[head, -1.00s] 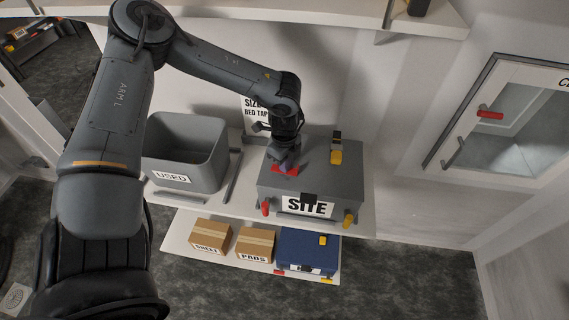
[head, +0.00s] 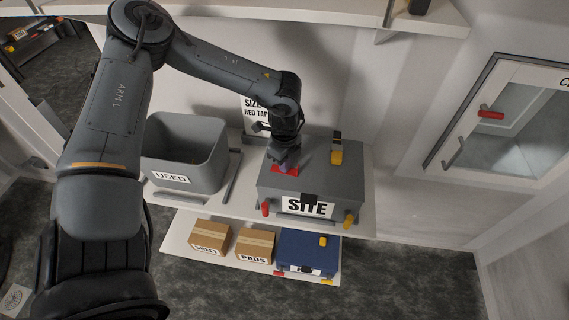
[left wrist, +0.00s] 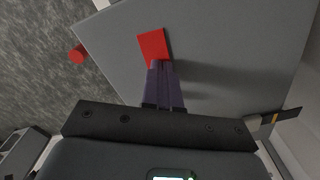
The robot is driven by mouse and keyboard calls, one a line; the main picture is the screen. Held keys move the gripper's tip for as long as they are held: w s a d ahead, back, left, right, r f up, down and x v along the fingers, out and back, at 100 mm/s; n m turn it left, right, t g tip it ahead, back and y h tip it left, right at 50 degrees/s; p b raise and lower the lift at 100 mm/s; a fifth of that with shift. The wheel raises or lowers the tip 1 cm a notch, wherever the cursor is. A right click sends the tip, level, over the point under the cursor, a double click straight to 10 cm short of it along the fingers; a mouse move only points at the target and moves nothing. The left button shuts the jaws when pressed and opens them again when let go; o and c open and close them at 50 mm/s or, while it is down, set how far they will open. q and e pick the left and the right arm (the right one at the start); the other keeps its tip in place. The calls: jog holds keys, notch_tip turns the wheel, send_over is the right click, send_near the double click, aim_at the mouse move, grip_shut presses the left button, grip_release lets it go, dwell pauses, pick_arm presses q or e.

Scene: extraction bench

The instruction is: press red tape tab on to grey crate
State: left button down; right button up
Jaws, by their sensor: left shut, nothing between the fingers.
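The grey crate (head: 340,185) marked SITE stands on the upper shelf board, lid closed. The red tape tab (head: 291,170) lies flat on the crate lid towards its left side. In the left wrist view the red tape tab (left wrist: 152,45) shows as a red rectangle on the grey lid (left wrist: 220,50). My left gripper (head: 284,163) points down over the tab. In the left wrist view its shut fingers (left wrist: 157,66) reach the tab's near edge, with nothing held between them; whether they touch it is hard to tell. My right gripper is not in view.
A grey bin marked USED (head: 205,165) stands left of the crate. A yellow-and-black item (head: 336,150) is on the crate's lid at the back. Cardboard boxes (head: 210,238) and a blue case (head: 308,250) sit on the lower shelf.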

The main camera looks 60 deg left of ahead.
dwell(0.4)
pick_arm(q)
jog(key=shift+r+p, duration=0.5)
jog(key=shift+r, duration=0.3)
jog(key=shift+r+p, duration=1.35)
jog(key=shift+r, duration=1.35)
